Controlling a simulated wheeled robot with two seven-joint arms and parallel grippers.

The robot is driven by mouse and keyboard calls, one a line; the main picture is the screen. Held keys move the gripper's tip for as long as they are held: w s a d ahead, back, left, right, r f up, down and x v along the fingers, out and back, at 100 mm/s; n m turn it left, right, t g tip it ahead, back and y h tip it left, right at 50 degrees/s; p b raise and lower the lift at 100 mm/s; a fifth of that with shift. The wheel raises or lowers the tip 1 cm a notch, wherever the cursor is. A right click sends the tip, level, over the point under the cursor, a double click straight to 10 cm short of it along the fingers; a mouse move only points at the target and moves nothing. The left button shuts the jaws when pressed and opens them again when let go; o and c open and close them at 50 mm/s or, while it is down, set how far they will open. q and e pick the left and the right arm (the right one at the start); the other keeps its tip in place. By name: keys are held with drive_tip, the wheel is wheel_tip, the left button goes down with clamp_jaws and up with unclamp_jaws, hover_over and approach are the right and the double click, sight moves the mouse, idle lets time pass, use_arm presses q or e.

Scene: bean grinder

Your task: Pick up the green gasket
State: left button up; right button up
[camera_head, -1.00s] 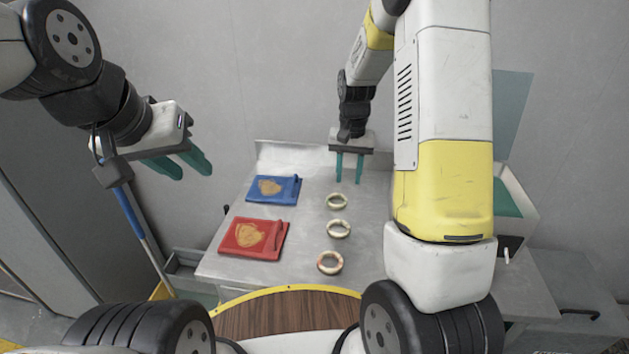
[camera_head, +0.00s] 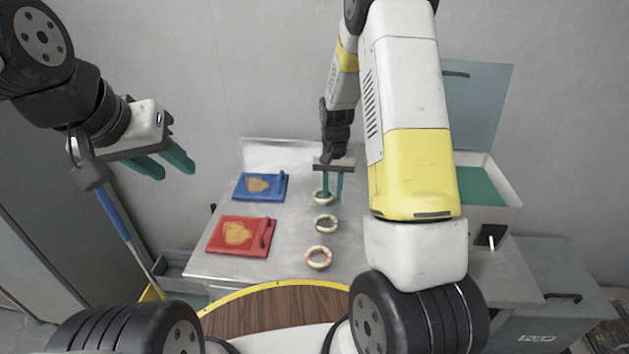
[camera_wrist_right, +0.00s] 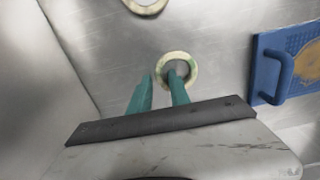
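Three pale rings lie in a row on the metal table. The farthest, the gasket with green patches (camera_wrist_right: 188,80), sits near the blue tray; it also shows in the head view (camera_head: 316,197). My right gripper (camera_head: 332,198) is open and points down at this ring. In the right wrist view its fingertips (camera_wrist_right: 161,75) straddle the ring's side: one overlaps the hole, the other is outside. I cannot tell how far down they reach. The middle ring (camera_head: 326,224) and the near ring (camera_head: 319,257) lie closer to me. My left gripper (camera_head: 178,173) is open and empty, left of the table.
A blue tray (camera_head: 279,187) and a red tray (camera_head: 264,239) with tan contents lie left of the rings; the blue one's handle shows in the right wrist view (camera_wrist_right: 268,97). An open white bin (camera_head: 489,226) stands at the right. My right arm covers the table's right part.

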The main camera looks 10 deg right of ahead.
clamp_jaws()
drive_tip(key=shift+r, duration=0.1)
